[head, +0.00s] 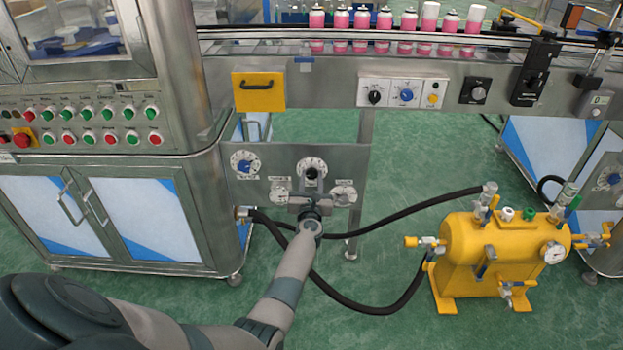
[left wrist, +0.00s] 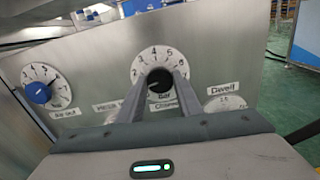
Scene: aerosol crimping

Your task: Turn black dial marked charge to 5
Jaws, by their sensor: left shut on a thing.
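The black dial (head: 311,173) sits at the top middle of the lower steel panel, on a round white numbered scale. It also shows in the left wrist view (left wrist: 160,80), where its label, starting with "C", is partly covered by my fingers. My left gripper (head: 311,181) reaches the panel from below. In the left wrist view its two fingers (left wrist: 160,77) are shut on the black dial, one on each side. I cannot read the dial's exact setting. My right gripper is in neither view.
A blue dial (head: 244,162) is left of the black one. Two smaller dials, left (head: 279,191) and right (head: 344,193), sit lower, close to my gripper. Black hoses run below to a yellow tank (head: 497,255). Pink cans (head: 385,29) stand on the conveyor above.

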